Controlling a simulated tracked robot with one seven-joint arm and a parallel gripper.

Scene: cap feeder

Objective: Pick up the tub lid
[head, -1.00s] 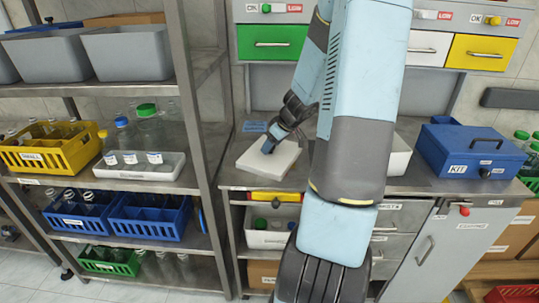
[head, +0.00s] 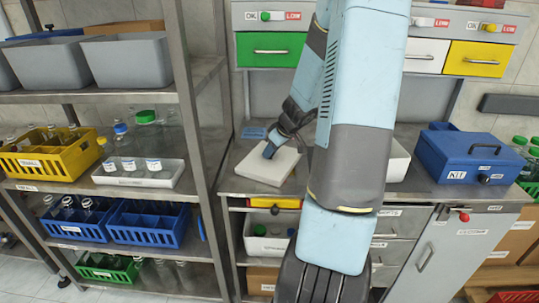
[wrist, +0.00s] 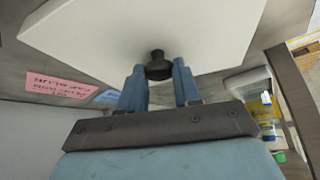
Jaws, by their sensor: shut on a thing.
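The tub lid (head: 262,170) is a white slab on the steel counter, left of my arm in the head view. In the wrist view the lid (wrist: 130,28) fills the top, with a small black knob (wrist: 158,70) on it. My gripper (head: 270,149) is at the lid's top in the head view. In the wrist view its two blue fingers (wrist: 158,66) stand on either side of the knob and are shut on it. The fingertips hide part of the lid. I cannot see any clear gap between lid and counter.
A white container (head: 398,160) stands right of my arm, partly hidden by it. A blue KIT box (head: 468,158) is further right. Drawers (head: 270,50) hang above the counter. A steel rack (head: 195,150) with bottles and crates stands left. A pink note (wrist: 60,86) lies near the lid.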

